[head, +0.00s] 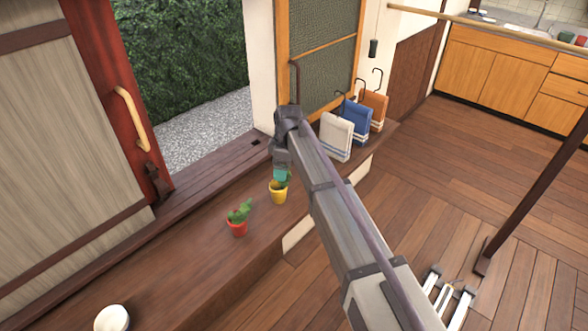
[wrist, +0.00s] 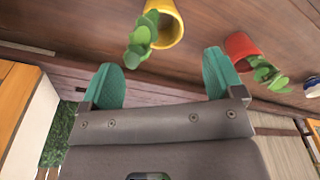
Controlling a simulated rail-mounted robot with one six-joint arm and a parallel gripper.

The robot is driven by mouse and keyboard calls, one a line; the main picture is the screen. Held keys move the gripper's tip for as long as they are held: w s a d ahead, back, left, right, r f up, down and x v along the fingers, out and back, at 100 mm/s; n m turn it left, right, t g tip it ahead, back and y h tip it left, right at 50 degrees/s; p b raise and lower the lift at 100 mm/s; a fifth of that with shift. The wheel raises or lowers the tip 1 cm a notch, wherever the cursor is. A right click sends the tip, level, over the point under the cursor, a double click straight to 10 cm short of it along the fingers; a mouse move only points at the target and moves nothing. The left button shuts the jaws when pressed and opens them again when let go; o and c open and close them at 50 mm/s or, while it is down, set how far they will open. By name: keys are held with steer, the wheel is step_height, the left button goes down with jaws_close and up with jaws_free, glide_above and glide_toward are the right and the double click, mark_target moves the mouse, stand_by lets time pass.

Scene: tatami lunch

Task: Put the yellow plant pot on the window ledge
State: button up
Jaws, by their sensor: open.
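The yellow plant pot (head: 278,193) stands upright on a brown wooden step (head: 195,265), with a green plant in it. I cannot tell which surface is the window ledge.
A red pot with a plant (head: 237,226) stands close to the left, also in the wrist view (wrist: 241,46). A white round container (head: 112,318) is further left.

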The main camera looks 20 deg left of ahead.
steer(key=shift+f, duration=0.1)
steer(key=s+d+m, duration=0.6)
steer(key=s+d, duration=0.1)
steer(key=d, duration=0.6)
steer(key=s+d+m+h, duration=0.1)
steer(key=s+d+m, duration=0.6)
steer(key=d, duration=0.6)
steer(key=s+d+m, duration=0.6)
steer(key=s+d, duration=0.2)
steer(key=d, duration=0.5)
steer(key=shift+s+d, duration=0.35)
steer(key=shift+d, duration=0.05)
